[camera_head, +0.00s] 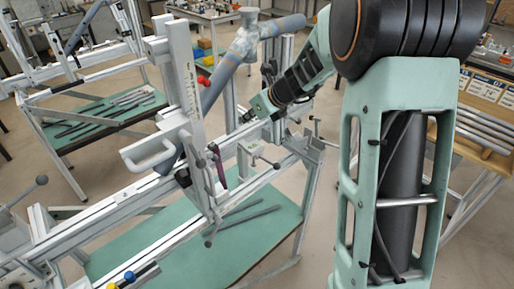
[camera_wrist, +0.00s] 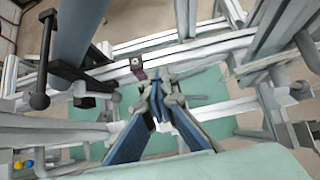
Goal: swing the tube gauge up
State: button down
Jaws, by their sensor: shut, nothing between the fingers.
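My gripper (camera_wrist: 158,92) is shut and empty, its two blue-padded fingers meeting at the tips in the wrist view. In the head view the end of my arm reaches down to the jig rail behind the upright plate. I cannot tell for certain which part is the tube gauge. A small maroon grip (camera_head: 216,165) hangs at the rail beside the upright plate; it also shows in the wrist view (camera_wrist: 139,72), just beyond and left of my fingertips and apparently apart from them. A blue-grey tube (camera_head: 223,72) slants up above the rail.
The pale upright plate (camera_head: 185,75) and a white loop handle (camera_head: 150,158) stand left of my gripper. Ball-ended levers (camera_wrist: 40,101) stick out near the tube. A green shelf (camera_head: 190,245) with dark rods lies below the rails. Another jig stands behind left.

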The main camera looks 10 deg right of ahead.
jog(key=shift+w+a+r, duration=0.1)
jog(key=shift+w+a, duration=0.05)
jog(key=shift+w+a+r, duration=0.15)
jog(key=shift+w+a, duration=0.55)
jog(key=shift+w, duration=0.3)
jog(key=shift+w+a, duration=0.7)
jog(key=shift+w, duration=0.25)
jog(key=shift+w+a+f, duration=0.2)
jog(key=shift+w+a, duration=0.15)
jog(key=shift+w, duration=0.1)
jog(key=shift+w+a+f, duration=0.2)
jog(key=shift+w+a, duration=0.1)
jog(key=shift+w, duration=0.15)
